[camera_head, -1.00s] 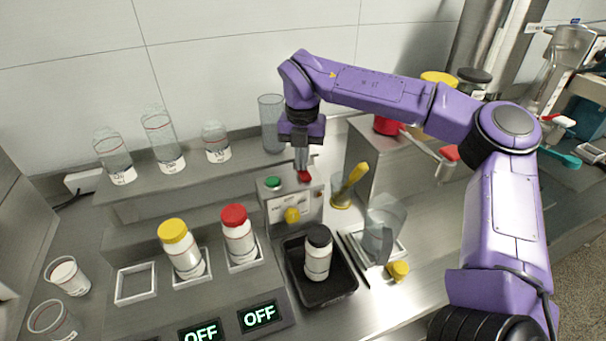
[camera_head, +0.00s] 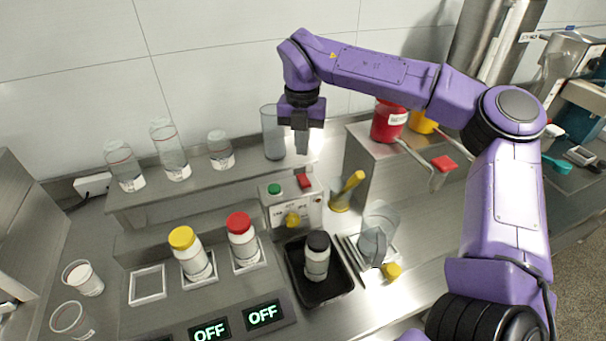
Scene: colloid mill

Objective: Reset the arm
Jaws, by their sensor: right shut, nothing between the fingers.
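My right gripper (camera_head: 302,142) hangs from the purple arm, pointing down, with its fingers shut and empty. It is above and behind the small control box (camera_head: 297,209), clear of it in the picture. The box has a green button (camera_head: 274,189), a red button (camera_head: 304,181) and a yellow knob (camera_head: 292,219). My left gripper is out of view.
A black tray (camera_head: 335,290) holds a black-capped bottle (camera_head: 317,262). Yellow-capped (camera_head: 194,258) and red-capped (camera_head: 243,243) bottles stand at left. Glass vessels, including a tall beaker (camera_head: 272,135), stand on the back shelf. A red container (camera_head: 388,124) is behind the arm.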

